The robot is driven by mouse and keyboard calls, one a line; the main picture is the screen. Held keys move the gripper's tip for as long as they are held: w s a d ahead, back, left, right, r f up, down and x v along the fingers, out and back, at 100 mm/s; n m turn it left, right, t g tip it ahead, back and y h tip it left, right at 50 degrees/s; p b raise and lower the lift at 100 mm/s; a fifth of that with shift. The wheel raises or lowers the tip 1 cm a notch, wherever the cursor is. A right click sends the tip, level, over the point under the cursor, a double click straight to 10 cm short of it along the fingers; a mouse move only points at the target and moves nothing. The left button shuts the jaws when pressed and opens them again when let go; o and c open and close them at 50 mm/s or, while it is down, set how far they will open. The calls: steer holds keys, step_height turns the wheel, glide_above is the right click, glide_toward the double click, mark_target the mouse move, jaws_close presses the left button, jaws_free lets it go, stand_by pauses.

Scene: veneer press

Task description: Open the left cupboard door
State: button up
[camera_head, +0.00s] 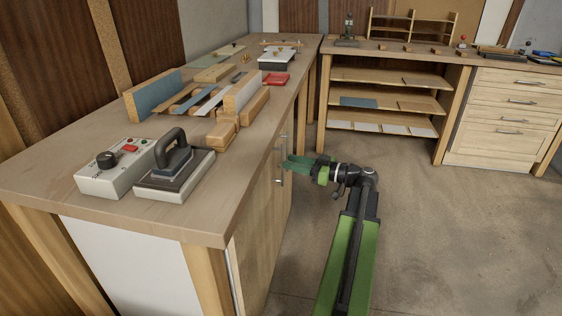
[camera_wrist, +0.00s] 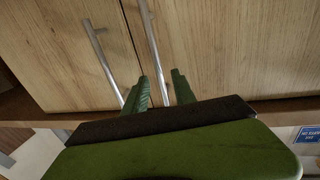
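The cupboard under the left workbench has pale wood doors (camera_head: 262,232), seen steeply from the side in the head view. In the wrist view the left door (camera_wrist: 50,60) and right door (camera_wrist: 225,50) meet at a narrow seam and look shut. The left door has a bar handle (camera_wrist: 100,58); the right door has another bar handle (camera_wrist: 152,40). My gripper (camera_head: 288,163) is at the handles, fingers pointing at the doors. In the wrist view its fingers (camera_wrist: 160,88) are apart, with the right handle's lower part showing between them. Contact cannot be told.
The workbench top (camera_head: 75,190) overhangs the doors and carries a control box (camera_head: 115,167), an iron (camera_head: 176,165) and wooden blocks. A shelf unit (camera_head: 385,103) and drawers (camera_head: 510,115) stand at the back. The floor (camera_head: 440,230) to the right is clear.

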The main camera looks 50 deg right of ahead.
steer(key=x, duration=0.4)
jaws_close()
steer(key=shift+a, duration=0.1)
stand_by(1.3)
